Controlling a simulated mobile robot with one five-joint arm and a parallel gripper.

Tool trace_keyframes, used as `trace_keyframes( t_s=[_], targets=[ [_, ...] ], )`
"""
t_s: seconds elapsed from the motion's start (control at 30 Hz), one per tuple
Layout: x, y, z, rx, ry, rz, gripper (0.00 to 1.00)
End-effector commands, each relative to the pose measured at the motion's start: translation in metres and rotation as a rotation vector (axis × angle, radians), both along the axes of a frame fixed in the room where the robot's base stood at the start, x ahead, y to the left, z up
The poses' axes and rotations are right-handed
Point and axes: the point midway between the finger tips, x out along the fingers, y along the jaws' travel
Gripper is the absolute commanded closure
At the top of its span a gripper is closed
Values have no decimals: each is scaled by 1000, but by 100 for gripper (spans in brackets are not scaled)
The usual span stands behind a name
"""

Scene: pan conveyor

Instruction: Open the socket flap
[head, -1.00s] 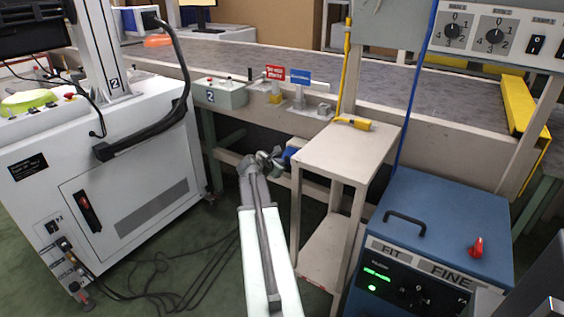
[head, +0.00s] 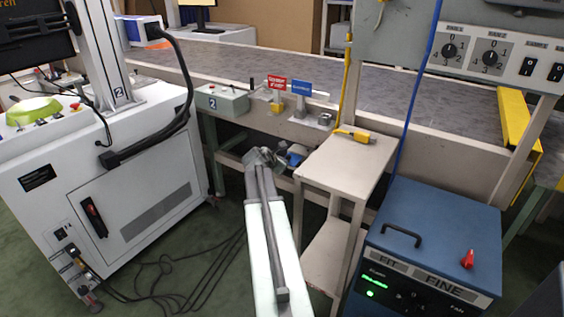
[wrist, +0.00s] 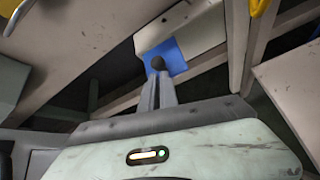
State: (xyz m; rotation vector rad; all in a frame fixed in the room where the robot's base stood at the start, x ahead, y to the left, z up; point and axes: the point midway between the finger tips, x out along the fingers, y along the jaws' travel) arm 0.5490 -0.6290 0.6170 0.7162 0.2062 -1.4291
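A blue flap (wrist: 176,50) sits on a pale box (wrist: 205,25) under the conveyor in the wrist view. I take it to be the socket flap, and it looks closed. In the head view the blue part (head: 297,156) shows just right of my gripper (head: 262,156), low beside the small bench. In the wrist view my gripper (wrist: 158,66) has its fingers together, with a dark rounded tip and nothing held. The tip overlaps the flap's lower left part. I cannot tell whether it touches. The socket itself is hidden.
A pale bench (head: 345,160) with a yellow handheld tool (head: 353,134) stands close on the right. A blue-topped unit (head: 435,225) is nearer right. A white cabinet (head: 60,185) stands left, with cables (head: 190,265) on the floor. The conveyor frame (head: 250,118) runs above.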

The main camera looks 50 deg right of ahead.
Motion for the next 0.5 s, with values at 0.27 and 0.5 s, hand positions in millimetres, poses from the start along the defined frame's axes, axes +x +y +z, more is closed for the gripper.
trace_keyframes(
  t_s=[0.27, 0.5],
  targets=[
    [0, -7, 15, -9, 2, 2, 100],
    [0, -9, 17, -10, 2, 2, 100]
  ],
)
